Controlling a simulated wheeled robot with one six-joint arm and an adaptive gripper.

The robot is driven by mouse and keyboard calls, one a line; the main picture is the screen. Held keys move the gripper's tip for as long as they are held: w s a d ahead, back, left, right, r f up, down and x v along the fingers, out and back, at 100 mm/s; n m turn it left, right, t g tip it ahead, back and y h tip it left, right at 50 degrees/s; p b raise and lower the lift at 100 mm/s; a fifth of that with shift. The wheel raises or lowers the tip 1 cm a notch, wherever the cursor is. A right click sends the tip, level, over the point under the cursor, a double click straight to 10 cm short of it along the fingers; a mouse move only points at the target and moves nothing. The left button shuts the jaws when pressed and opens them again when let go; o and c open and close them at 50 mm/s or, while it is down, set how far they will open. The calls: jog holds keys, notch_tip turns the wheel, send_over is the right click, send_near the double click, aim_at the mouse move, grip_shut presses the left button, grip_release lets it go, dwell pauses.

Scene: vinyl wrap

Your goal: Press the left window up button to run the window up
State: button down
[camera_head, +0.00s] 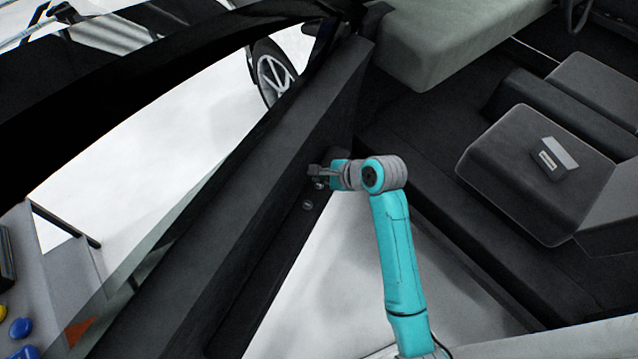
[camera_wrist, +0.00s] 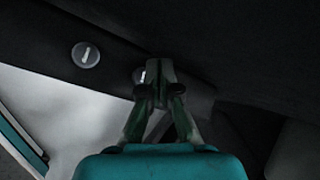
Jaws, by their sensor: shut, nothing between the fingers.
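Two small round grey buttons are on the dark inner face of the car door (camera_head: 290,165). One button (camera_head: 307,205) is clear of my gripper, and it also shows in the wrist view (camera_wrist: 86,55) with a pale upright mark. The other button (camera_head: 320,186) is just below my gripper in the head view. In the wrist view this second button (camera_wrist: 138,76) is partly hidden behind the fingertips. My gripper (camera_head: 314,170) is shut and empty, its tips (camera_wrist: 160,72) close to the door panel beside that button. I cannot tell whether they touch it, nor which button is window up.
The door's window frame (camera_head: 130,75) slopes across the left. Car seats (camera_head: 530,165) fill the right, with a small grey box (camera_head: 554,158) on one. Pale floor (camera_head: 350,270) shows between door and seats. A cart with coloured knobs (camera_head: 20,328) stands at lower left.

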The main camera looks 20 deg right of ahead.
aim_at(322, 209)
jog(key=shift+r, duration=2.1)
jog(key=s+f+n, duration=0.1)
jog(key=s+f, duration=0.1)
jog(key=s, duration=0.1)
jog(key=s+f+n+t+h, duration=0.1)
jog(key=s+f, duration=0.2)
jog(key=s+f+n, duration=0.1)
jog(key=s+f, duration=0.1)
jog(key=s, duration=0.1)
jog(key=shift+s+a+f+n+t+h, duration=0.25)
jog(key=shift+a+f+n+t+h, duration=0.05)
jog(key=shift+a+f, duration=0.1)
jog(key=s+r+n+t+h, duration=0.25)
jog(key=s+n, duration=0.75)
jog(key=s, duration=1.3)
jog(key=s+r+n+t, duration=0.2)
jog(key=s+r+n, duration=0.5)
jog(key=s, duration=0.3)
jog(key=shift+d+r+t, duration=0.3)
jog(key=shift+r+t, duration=0.05)
jog(key=shift+r, duration=0.35)
jog(key=shift+a+h, duration=0.1)
jog(key=shift+h, duration=0.15)
